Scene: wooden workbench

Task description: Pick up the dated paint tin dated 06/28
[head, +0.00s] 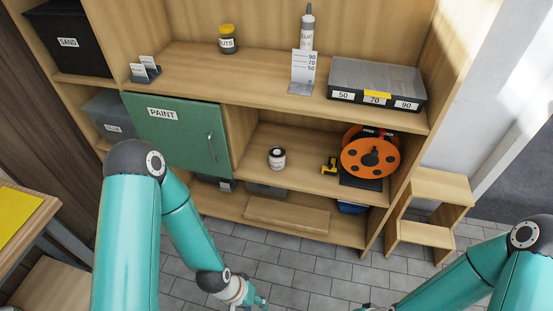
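A small tin (277,158) with a dark band and a pale label stands upright on the middle shelf; its label is too small to read, so I cannot tell its date. A green cabinet door (185,140) labelled PAINT is shut, and what is behind it is hidden. My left gripper (260,300) is at the bottom edge, low in front of the shelves and apart from the tin; its fingers are cut off by the frame. Only a bit of my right gripper (372,308) shows at the bottom edge.
An orange cable reel (370,157) and a small yellow item (329,166) sit right of the tin. A black organiser (376,84), a NUTS jar (228,39) and a tube (307,32) stand above. A wooden step stool (430,190) is at right. Tiled floor lies below.

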